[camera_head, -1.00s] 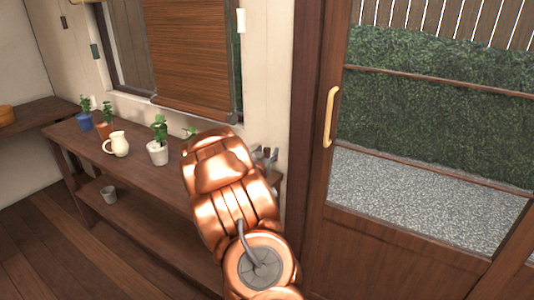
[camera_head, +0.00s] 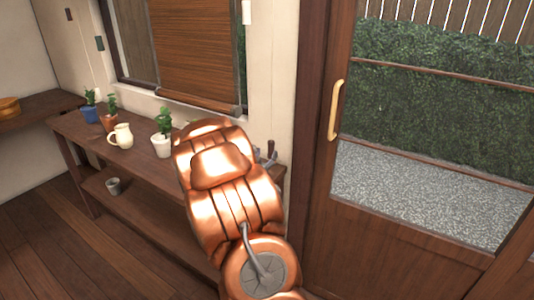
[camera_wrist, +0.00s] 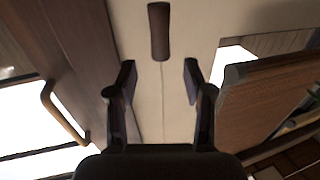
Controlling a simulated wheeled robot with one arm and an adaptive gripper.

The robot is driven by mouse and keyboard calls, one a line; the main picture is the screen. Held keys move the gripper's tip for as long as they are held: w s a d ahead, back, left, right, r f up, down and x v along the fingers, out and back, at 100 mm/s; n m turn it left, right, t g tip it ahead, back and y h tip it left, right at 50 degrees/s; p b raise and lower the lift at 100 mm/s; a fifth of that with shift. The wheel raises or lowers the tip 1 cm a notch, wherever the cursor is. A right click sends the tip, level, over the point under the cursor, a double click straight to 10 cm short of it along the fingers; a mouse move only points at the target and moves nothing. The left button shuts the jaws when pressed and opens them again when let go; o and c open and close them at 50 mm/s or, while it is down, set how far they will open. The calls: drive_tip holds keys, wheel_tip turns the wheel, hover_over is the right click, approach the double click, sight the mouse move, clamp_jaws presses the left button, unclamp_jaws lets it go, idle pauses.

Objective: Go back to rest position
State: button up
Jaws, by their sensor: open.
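My gripper (camera_wrist: 158,80) is open in the wrist view, with two dark fingers apart and nothing between them but the pale wall behind. A dark brown rounded bar (camera_wrist: 159,31) shows beyond the fingertips, apart from them; I cannot tell what it belongs to. In the head view my copper arm reaches over the right end of the wooden shelf table (camera_head: 83,139). It hides most of my gripper there; only small grey parts show at its right edge.
On the table stand a white-potted plant (camera_head: 162,146), a cream pitcher (camera_head: 122,137), a brown-potted plant (camera_head: 109,121) and a blue-potted plant (camera_head: 90,115). A grey cup (camera_head: 114,186) is on the lower shelf. A door with a pale handle (camera_head: 334,109) is at right. Floor (camera_head: 50,245) is clear at lower left.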

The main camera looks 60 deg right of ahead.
idle(0.8)
drive_tip(key=w+a+n+t+y+p, duration=0.25)
drive_tip(key=w+a+y, duration=0.25)
drive_tip(key=a, duration=0.7)
drive_tip(key=w+a+n+t+y+p, duration=0.15)
drive_tip(key=w+a+n+y, duration=0.35)
drive_tip(key=a, duration=0.7)
drive_tip(key=s+a+r+g+y+p, duration=0.2)
drive_tip(key=s+a+y, duration=0.25)
drive_tip(key=a, duration=0.65)
drive_tip(key=s+a+r+n+g+y+p, duration=0.1)
drive_tip(key=s+a+r+n+g+y, duration=0.1)
drive_tip(key=s+a, duration=0.45)
drive_tip(key=s+a+r+n+g+y+p, duration=0.1)
drive_tip(key=s+a+r+n+g+p, duration=0.15)
drive_tip(key=s+a, duration=0.4)
drive_tip(key=s+a+r+n+g, duration=0.1)
drive_tip(key=s+g, duration=0.1)
drive_tip(key=s, duration=0.6)
drive_tip(key=s+r+n+g, duration=0.1)
drive_tip(key=s+r+g, duration=0.1)
drive_tip(key=s, duration=0.6)
drive_tip(key=shift+s+a+r+n+p, duration=0.25)
drive_tip(key=shift+a+r+n+p, duration=0.05)
drive_tip(key=shift+a+p, duration=0.15)
drive_tip(key=shift+g, duration=0.25)
